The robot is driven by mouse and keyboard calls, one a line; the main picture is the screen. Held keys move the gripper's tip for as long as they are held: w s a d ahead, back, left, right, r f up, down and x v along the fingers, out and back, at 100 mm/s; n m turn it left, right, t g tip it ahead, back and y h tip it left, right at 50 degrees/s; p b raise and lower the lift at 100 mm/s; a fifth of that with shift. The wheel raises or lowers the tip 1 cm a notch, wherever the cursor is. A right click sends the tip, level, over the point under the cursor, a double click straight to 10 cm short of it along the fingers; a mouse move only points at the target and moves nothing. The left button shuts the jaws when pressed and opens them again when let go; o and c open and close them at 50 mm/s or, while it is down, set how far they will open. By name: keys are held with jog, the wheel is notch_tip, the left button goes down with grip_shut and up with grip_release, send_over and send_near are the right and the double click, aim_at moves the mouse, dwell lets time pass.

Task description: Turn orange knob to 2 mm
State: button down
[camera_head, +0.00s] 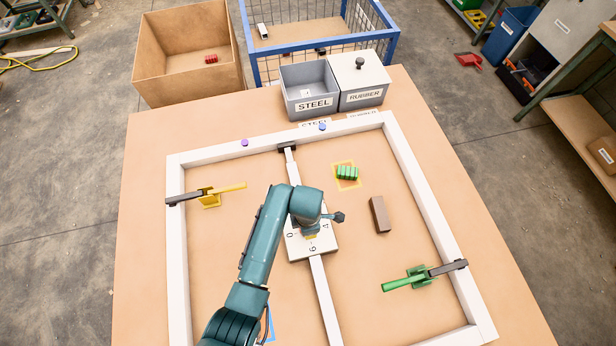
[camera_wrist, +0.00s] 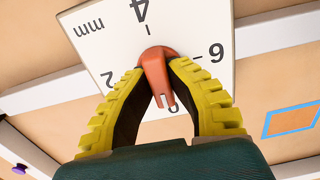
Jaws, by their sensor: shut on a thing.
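The orange knob (camera_wrist: 158,75) sits at the middle of a white dial plate (camera_wrist: 95,30) marked in mm. In the head view the dial plate (camera_head: 325,247) is partly covered by my arm, and the knob is hidden.
A white frame (camera_head: 405,165) surrounds the dial, with a yellow clamp (camera_head: 210,197) left and a green clamp (camera_head: 418,278) right. Green pieces (camera_head: 347,173) and a brown block (camera_head: 379,214) lie to the right. Steel (camera_head: 310,88) and rubber (camera_head: 360,80) bins stand behind.

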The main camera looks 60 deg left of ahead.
jog(key=shift+s+m+p, duration=0.1)
jog(key=shift+m+p, duration=0.2)
jog(key=m+p, duration=0.2)
jog(key=m, duration=0.1)
jog(key=m+p, duration=0.2)
jog(key=m, duration=0.3)
jog(key=shift+m, duration=0.3)
jog(key=m+p, duration=0.1)
jog(key=m, duration=0.3)
jog(key=shift+f, duration=0.1)
jog(key=shift+m+p, duration=0.35)
jog(key=shift+m, duration=1.85)
jog(key=c, duration=1)
grip_release()
